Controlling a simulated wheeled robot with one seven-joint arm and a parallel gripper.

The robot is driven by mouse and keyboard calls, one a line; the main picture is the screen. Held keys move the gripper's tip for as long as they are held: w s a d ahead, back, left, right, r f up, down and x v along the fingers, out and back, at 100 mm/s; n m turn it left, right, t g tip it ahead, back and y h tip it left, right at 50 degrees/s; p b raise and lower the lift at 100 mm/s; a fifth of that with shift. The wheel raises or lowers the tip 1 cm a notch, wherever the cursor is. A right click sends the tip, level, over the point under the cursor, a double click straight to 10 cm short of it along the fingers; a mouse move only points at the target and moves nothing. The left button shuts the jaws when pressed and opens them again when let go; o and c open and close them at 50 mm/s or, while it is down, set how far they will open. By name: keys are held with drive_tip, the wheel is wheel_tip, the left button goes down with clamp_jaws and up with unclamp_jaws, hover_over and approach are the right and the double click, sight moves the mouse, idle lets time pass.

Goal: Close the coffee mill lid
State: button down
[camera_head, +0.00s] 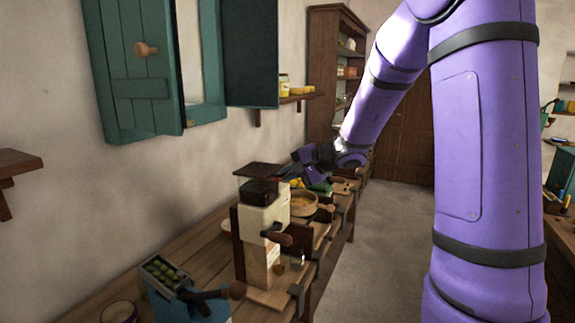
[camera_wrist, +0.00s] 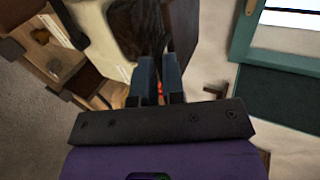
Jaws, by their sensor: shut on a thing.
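The coffee mill (camera_head: 262,222) is a tall cream box with a brown crank, standing on the wooden counter. Its dark brown lid (camera_head: 259,170) is a flat plate raised above the dark opening (camera_head: 258,191) at the mill's top. My gripper (camera_head: 287,170) is at the lid's right edge and is shut on it. In the wrist view my gripper's two blue-grey fingers (camera_wrist: 158,66) are close together at the edge of the dark lid (camera_wrist: 140,25). The cream mill body (camera_wrist: 88,28) shows to the left there. The fingertips' exact contact is hard to see.
A teal shutter (camera_head: 140,75) hangs on the left wall. The floor (camera_head: 385,225) right of the counter is clear.

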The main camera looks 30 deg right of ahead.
drive_tip(key=shift+s+f, duration=0.15)
drive_tip(key=shift+f, duration=0.45)
drive_tip(key=shift+s+f, duration=0.15)
drive_tip(key=shift+f, duration=0.45)
drive_tip(key=c, duration=1.2)
unclamp_jaws()
drive_tip(key=shift+w, duration=0.1)
drive_tip(key=v, duration=1.1)
drive_tip(key=shift+w+r, duration=0.1)
drive_tip(key=shift+r, duration=0.05)
